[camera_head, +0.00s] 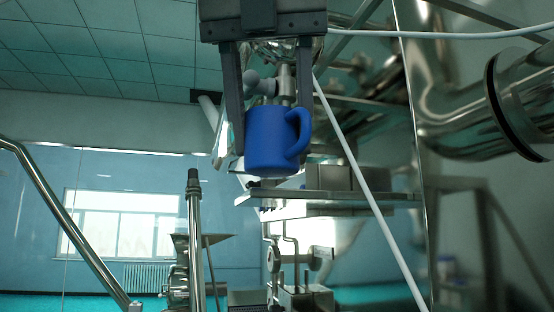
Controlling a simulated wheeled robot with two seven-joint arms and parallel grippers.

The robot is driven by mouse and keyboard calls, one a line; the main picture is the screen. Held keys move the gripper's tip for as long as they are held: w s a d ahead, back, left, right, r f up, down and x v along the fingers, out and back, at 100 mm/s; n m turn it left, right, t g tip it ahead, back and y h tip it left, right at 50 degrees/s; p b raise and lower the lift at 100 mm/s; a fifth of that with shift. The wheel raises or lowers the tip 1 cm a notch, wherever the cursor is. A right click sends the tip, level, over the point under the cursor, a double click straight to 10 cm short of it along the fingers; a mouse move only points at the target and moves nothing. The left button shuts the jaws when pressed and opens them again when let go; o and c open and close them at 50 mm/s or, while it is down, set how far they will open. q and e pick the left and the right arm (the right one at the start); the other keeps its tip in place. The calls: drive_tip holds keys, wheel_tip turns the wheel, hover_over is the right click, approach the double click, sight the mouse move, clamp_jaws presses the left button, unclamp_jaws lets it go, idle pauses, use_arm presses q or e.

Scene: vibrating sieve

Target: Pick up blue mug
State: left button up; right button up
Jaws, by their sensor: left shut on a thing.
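The blue mug (268,142) hangs upright in the middle of the head view, with its handle to the right. My left gripper (272,137) comes down from the top edge, one finger on each side of the mug. It is shut on the mug, with the left finger along the mug's left wall and the right finger by the handle side. The mug shows in front of a grey metal ledge. My right gripper is not in view.
A grey ledge (330,198) on the machine shows just below the mug. Large steel pipes (455,115) fill the right side. A thin white pole (365,185) slants down to the right. A metal rail (65,220) stands at left.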

use_arm(q)
drive_tip(key=shift+s+a, duration=0.15)
drive_tip(key=shift+s, duration=0.8)
